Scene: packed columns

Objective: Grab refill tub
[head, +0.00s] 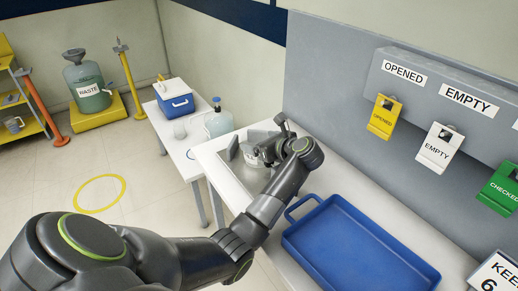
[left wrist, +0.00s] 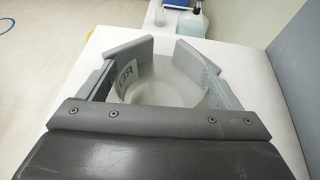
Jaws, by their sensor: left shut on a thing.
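My left gripper (head: 258,139) is shut on the tub, with one finger on each side. The gripper and wrist hide part of the tub in the head view. I cannot tell whether its base touches the table. My right gripper is not in view.
An empty blue tray (head: 345,245) lies on the table right of my left arm. Yellow, white and green tags (head: 436,148) hang on the grey panel. A side table behind holds a blue cooler (head: 175,103) and a pump bottle (head: 218,122). A waste jug (head: 87,85) stands farther back.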

